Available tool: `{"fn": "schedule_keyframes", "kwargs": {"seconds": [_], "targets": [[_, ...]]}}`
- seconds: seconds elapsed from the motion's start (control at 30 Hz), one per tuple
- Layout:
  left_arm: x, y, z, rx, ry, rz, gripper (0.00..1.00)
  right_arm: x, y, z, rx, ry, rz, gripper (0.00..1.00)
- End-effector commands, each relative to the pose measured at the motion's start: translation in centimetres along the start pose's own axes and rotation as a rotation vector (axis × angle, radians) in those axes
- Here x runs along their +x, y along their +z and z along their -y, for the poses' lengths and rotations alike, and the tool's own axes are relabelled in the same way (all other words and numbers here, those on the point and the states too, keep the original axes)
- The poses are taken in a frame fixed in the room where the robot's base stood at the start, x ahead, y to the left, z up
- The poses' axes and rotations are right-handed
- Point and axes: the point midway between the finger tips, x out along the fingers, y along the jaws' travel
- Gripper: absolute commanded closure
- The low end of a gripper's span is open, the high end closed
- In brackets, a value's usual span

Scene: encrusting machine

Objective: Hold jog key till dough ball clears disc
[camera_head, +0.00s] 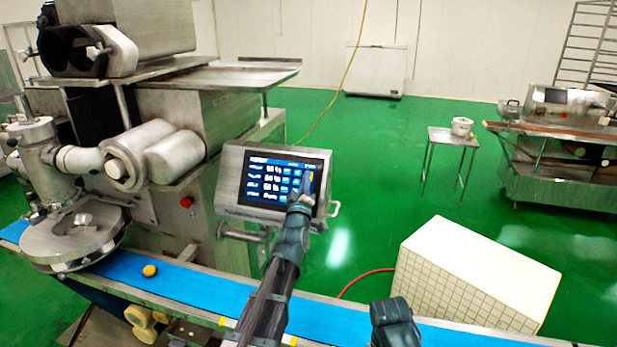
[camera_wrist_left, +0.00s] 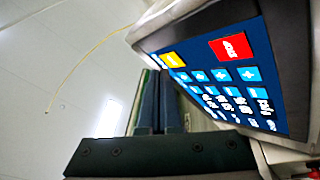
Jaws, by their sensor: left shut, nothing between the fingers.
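The control panel (camera_head: 274,178) has a lit touchscreen with blue keys. My left gripper (camera_head: 307,184) is at the right side of this screen. In the left wrist view, my left gripper's (camera_wrist_left: 157,80) fingers are shut together and empty, their tips near the yellow key (camera_wrist_left: 173,60); whether they touch it I cannot tell. A red key (camera_wrist_left: 233,47) is beside it. The dough ball (camera_head: 150,271), orange-yellow, sits on the blue belt (camera_head: 200,289), just right of the round metal disc (camera_head: 72,240) and apart from it. My right gripper (camera_head: 395,320) is at the bottom, its fingers unclear.
The machine body (camera_head: 200,120) stands behind the belt. A red button (camera_head: 186,202) is on its front. A white tiled block (camera_head: 476,274) stands at right behind the belt. A small table (camera_head: 453,138) with a pot (camera_head: 461,126) is further back. Green floor is open between.

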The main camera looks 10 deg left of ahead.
Motion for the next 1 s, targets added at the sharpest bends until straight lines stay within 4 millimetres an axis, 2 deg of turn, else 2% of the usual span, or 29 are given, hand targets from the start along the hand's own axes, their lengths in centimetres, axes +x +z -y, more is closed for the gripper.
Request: {"fn": "schedule_keyframes", "kwargs": {"seconds": [0.6, 1.0], "targets": [[-3.4, -2.5, -2.5, 0.0, 0.0, 0.0, 1.0, -2.6, 0.1, -0.2, 0.0, 0.0, 0.0, 0.5], [-3.6, -2.1, -2.5, 0.007, -0.007, 0.015, 1.0, -2.5, 0.1, -0.2, 0.0, 0.0, 0.0, 0.5]]}}
